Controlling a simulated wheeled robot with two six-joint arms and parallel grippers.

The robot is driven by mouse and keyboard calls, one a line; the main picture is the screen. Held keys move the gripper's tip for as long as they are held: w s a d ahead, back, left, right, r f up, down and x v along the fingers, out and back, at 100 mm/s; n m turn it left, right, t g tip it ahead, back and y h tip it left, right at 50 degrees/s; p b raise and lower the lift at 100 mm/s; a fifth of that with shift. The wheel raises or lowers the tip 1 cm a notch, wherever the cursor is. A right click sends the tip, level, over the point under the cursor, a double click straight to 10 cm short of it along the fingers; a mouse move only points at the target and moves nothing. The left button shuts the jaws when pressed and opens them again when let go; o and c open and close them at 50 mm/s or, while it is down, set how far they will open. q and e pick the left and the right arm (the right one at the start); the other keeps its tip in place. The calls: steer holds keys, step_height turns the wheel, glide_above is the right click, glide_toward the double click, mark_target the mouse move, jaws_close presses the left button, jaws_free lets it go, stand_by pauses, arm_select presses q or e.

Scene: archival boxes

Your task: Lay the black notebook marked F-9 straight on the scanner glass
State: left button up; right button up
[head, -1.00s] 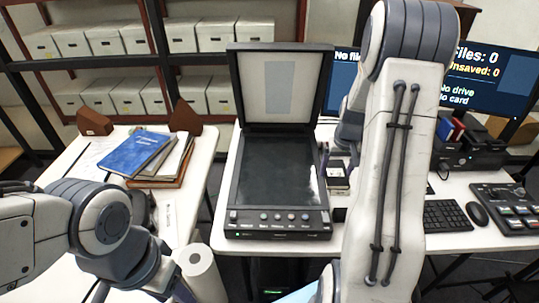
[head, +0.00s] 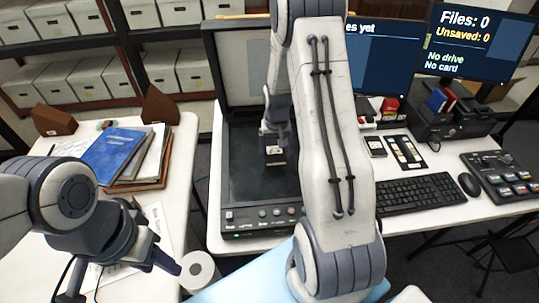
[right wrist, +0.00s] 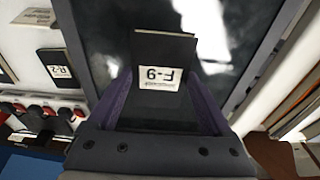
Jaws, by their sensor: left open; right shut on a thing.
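The black notebook marked F-9 (right wrist: 165,47) is held between the fingers of my right gripper (right wrist: 163,98), its label upside down in the right wrist view. In the head view the notebook (head: 275,156) is over the dark scanner glass (head: 245,180), towards its right side. I cannot tell whether it touches the glass. My right arm hides part of the scanner. The scanner lid (head: 237,60) stands open behind the glass. My left gripper (head: 120,280) is open and empty, low at the left, near the left table.
A blue book (head: 113,153) and papers lie on the left table. A white roll (head: 199,270) stands at the front. A black notebook marked R-2 (right wrist: 58,70) lies beside the scanner. A keyboard (head: 418,193), mouse (head: 469,184) and control panel (head: 497,178) are at the right.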

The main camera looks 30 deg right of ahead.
mark_target(270, 152)
steer(key=shift+w+a+f, duration=0.35)
steer(key=shift+a+f, duration=0.15)
steer(key=shift+a, duration=0.15)
step_height(270, 152, down, 3)
steer(key=shift+f+p, duration=0.1)
steer(key=shift+p, duration=0.3)
steer(key=shift+f, duration=0.35)
steer(key=shift+f, duration=0.2)
steer(key=o, duration=1.2)
